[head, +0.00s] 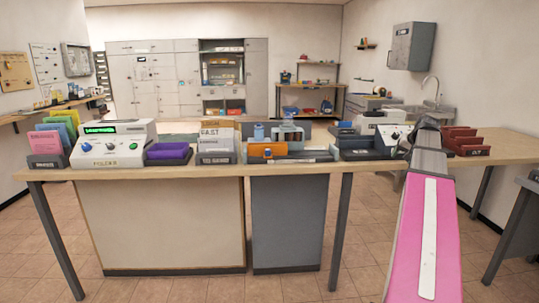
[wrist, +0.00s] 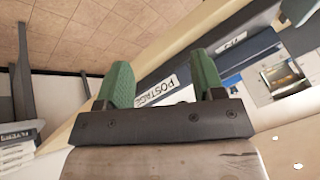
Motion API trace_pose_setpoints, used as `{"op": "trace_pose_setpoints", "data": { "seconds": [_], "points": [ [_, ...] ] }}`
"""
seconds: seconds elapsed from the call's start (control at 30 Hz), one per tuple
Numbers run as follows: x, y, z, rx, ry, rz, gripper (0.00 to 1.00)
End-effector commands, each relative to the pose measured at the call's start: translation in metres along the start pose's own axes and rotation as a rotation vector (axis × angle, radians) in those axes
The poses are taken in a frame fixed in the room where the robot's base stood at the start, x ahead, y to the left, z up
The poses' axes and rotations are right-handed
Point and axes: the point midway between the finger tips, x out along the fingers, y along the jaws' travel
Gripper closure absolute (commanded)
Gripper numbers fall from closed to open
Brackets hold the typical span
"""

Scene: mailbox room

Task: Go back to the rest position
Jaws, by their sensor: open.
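My gripper (wrist: 160,72) shows in the wrist view with its two green fingers spread apart. Nothing is held between them. A dark unit with a white "POSTAGE" label (wrist: 157,90) lies beyond the gap between the fingers; I cannot tell how far off it is. In the head view my pink arm reaches forward over the right part of the counter (head: 333,172), and its far end covers the gripper's fingers.
On the counter stand colored folders (head: 62,137), a white machine with a green display (head: 113,142), a purple-lined tray (head: 168,153), a card holder (head: 216,142), an orange device (head: 268,150) and a dark red rack (head: 465,141). Tiled floor lies in front.

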Motion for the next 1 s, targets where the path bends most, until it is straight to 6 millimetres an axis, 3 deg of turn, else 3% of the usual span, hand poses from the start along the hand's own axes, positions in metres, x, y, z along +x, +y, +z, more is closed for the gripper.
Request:
{"op": "trace_pose_setpoints", "data": {
  "seconds": [0.2, 0.5, 0.7, 1.0],
  "points": [
    [0.083, -0.041, 0.083, -0.055, -0.107, 0.029, 0.38],
    [0.172, -0.089, 0.208, -0.154, -0.249, 0.086, 0.38],
    [0.213, -0.112, 0.296, -0.234, -0.337, 0.131, 0.38],
    [0.246, -0.129, 0.42, -0.366, -0.449, 0.2, 0.38]
  ]
}}
